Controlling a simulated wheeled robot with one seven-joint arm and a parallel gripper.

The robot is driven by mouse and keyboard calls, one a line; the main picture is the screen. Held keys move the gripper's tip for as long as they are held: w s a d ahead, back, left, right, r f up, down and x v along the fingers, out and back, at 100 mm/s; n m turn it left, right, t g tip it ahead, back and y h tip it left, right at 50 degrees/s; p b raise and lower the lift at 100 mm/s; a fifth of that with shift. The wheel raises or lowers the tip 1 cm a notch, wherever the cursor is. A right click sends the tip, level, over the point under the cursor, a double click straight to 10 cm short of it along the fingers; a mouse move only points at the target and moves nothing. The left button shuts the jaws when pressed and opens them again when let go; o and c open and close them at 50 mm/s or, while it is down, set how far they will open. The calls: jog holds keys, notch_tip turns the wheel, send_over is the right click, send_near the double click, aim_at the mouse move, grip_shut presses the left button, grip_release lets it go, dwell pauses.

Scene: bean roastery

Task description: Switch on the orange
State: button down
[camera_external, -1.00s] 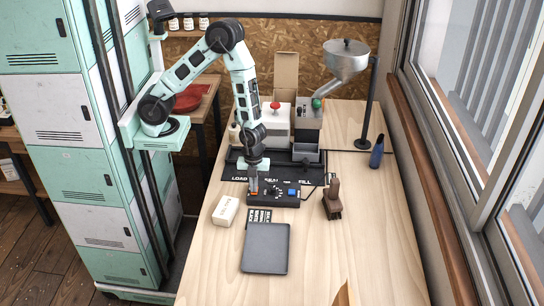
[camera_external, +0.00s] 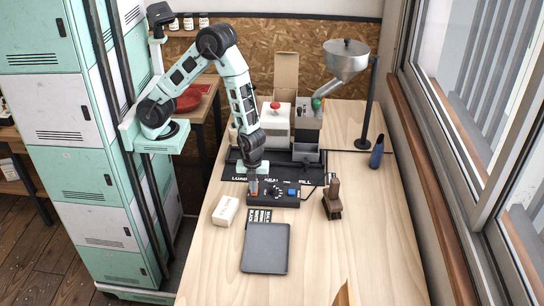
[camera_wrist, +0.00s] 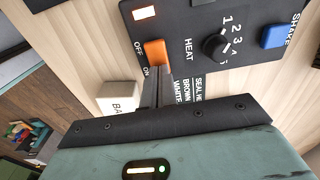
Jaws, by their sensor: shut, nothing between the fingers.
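The orange rocker switch (camera_wrist: 155,52) sits on a dark control box, between the labels OFF and ON, and shows in the wrist view. My gripper (camera_wrist: 158,74) is shut and empty, its fingertips at the ON end of the switch, seemingly touching it. A small orange lamp (camera_wrist: 144,13) beside the OFF end looks lit. In the external view the control box (camera_external: 276,200) lies on the table, and my gripper (camera_external: 253,187) points down at its left end, largely hiding the switch there.
The box also carries a black HEAT dial (camera_wrist: 214,46) and a blue SHAKE button (camera_wrist: 273,36). A pale block (camera_external: 226,211) stands left of the box, a brown stamp-like object (camera_external: 332,202) right, and a grey pad (camera_external: 265,249) in front.

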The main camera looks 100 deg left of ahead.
aim_at(253, 198)
jog(key=shift+s+d+f, duration=0.25)
jog(key=shift+d+f, duration=0.05)
jog(key=shift+f, duration=0.25)
jog(key=shift+a+r+p, duration=0.1)
jog(key=shift+a+p, duration=0.3)
jog(key=shift+a, duration=0.35)
jog(key=shift+r, duration=0.2)
notch_tip(253, 198, up, 14)
jog(key=d+p, duration=0.3)
jog(key=shift+w+r, duration=0.15)
jog(key=shift+w, duration=0.05)
jog(key=shift+a, duration=0.1)
